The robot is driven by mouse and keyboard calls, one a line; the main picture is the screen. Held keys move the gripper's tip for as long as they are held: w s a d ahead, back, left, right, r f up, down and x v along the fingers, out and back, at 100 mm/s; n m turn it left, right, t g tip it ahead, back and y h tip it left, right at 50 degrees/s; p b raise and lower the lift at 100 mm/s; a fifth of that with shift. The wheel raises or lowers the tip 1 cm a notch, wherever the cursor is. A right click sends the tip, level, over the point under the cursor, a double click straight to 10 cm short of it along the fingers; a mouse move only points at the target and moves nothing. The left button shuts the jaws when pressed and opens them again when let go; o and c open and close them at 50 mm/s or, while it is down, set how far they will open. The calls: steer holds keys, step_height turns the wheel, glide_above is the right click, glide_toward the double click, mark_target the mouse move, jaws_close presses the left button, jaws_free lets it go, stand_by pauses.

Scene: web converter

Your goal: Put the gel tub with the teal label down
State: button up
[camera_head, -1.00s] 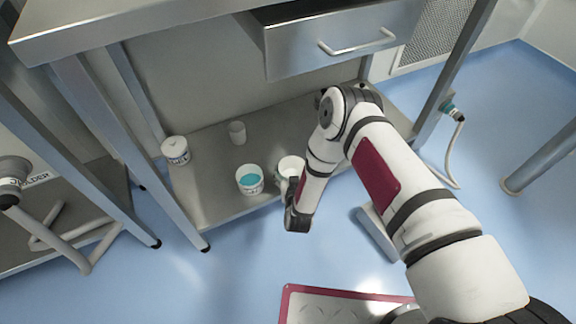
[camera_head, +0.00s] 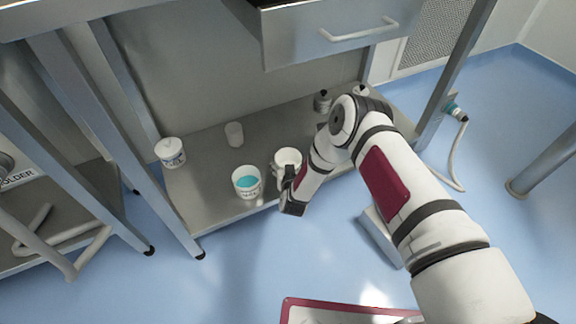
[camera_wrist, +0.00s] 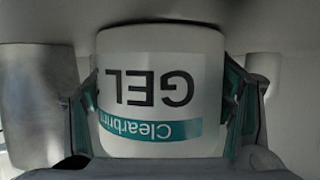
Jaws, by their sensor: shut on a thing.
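The gel tub is white with a teal label band and dark "GEL" lettering, upside down in the wrist view (camera_wrist: 160,75). My gripper (camera_wrist: 160,110) is shut on it, a finger with a teal pad on each side. In the head view, my gripper (camera_head: 284,183) is at the front edge of the lower shelf (camera_head: 205,205), with the white tub (camera_head: 288,158) beside it at the shelf's front. My fingers partly hide the tub there. I cannot tell whether its base touches the shelf.
An open tub with teal contents (camera_head: 247,183) stands just left of the held tub. A lidded white tub (camera_head: 171,153) and a small pale cylinder (camera_head: 234,134) stand farther left and back. A drawer (camera_head: 335,38) overhangs the shelf. A grey cylinder (camera_wrist: 36,105) is close left in the wrist view.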

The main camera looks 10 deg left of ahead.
steer(key=shift+r, duration=0.1)
steer(key=o, duration=1.3)
steer(key=shift+s+r, duration=0.15)
steer(key=shift+s, duration=0.05)
steer(key=p+v, duration=0.5)
steer(key=v, duration=0.6)
steer(key=shift+s+d+p, duration=0.1)
steer(key=shift+s+p, duration=0.15)
steer(key=shift+p, duration=0.15)
